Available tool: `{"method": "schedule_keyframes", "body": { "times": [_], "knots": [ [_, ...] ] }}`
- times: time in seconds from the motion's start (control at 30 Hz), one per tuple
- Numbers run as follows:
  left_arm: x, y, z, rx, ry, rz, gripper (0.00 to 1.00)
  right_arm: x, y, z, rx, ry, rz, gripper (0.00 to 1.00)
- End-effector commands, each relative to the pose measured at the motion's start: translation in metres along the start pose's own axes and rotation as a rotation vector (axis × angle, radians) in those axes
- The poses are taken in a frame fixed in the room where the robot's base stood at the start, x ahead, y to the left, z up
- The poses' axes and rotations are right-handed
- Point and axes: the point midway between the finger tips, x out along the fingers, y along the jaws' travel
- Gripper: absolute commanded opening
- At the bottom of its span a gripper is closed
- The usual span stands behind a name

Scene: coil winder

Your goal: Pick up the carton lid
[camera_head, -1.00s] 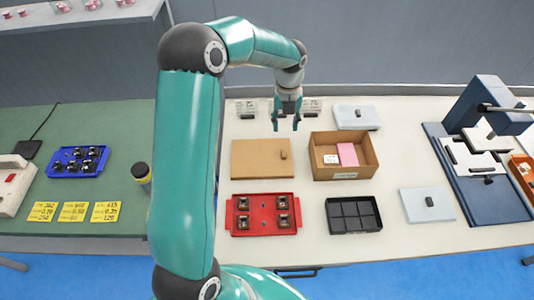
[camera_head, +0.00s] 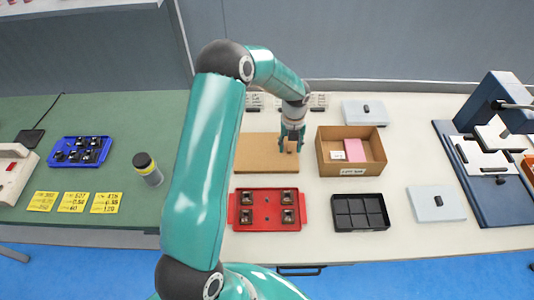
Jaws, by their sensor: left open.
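The carton lid (camera_head: 264,154) is a flat brown board lying on the white table, left of the open carton (camera_head: 351,174). It has a small brown knob (camera_head: 291,148) near its right side. My left gripper (camera_head: 291,147) is open, pointing down over the knob, with a finger on each side of it. I cannot tell whether the fingers touch the knob. The carton holds a pink block (camera_head: 355,150) and a white piece. My right gripper is not in view.
A red tray (camera_head: 267,225) with several dark parts lies in front of the lid. A black divided tray (camera_head: 343,227) is right of it. Pale blue lids with knobs lie at the back (camera_head: 365,117) and right (camera_head: 447,203). A blue fixture (camera_head: 467,182) stands at far right.

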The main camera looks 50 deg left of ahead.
Motion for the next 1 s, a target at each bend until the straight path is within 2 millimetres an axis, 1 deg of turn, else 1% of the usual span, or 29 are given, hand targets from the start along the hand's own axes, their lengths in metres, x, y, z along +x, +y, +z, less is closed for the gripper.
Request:
{"method": "schedule_keyframes", "body": {
  "times": [0.03, 0.1, 0.33, 0.37, 0.6, 0.63, 1.0],
  "knots": [
    [0.0122, 0.0002, -0.0002, 0.000, 0.001, 0.000, 0.46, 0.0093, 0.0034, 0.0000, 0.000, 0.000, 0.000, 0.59],
    [0.0165, 0.0000, -0.0002, 0.000, 0.000, 0.000, 0.46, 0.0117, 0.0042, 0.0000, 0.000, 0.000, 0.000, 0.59],
    [0.0158, 0.0001, -0.0003, 0.000, 0.000, 0.000, 0.46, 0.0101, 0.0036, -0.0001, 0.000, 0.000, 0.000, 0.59],
    [0.0158, 0.0001, -0.0003, 0.000, 0.000, 0.000, 0.44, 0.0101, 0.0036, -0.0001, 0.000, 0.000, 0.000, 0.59],
    [0.0158, 0.0002, -0.0004, 0.000, 0.001, 0.000, 0.04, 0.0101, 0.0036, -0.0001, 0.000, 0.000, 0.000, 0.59],
    [0.0159, 0.0002, -0.0005, 0.000, 0.001, 0.000, 0.00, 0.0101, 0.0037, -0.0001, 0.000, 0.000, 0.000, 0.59],
    [0.0152, 0.0006, -0.0005, 0.000, 0.001, 0.000, 0.00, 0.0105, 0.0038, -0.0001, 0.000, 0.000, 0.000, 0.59]
  ]
}}
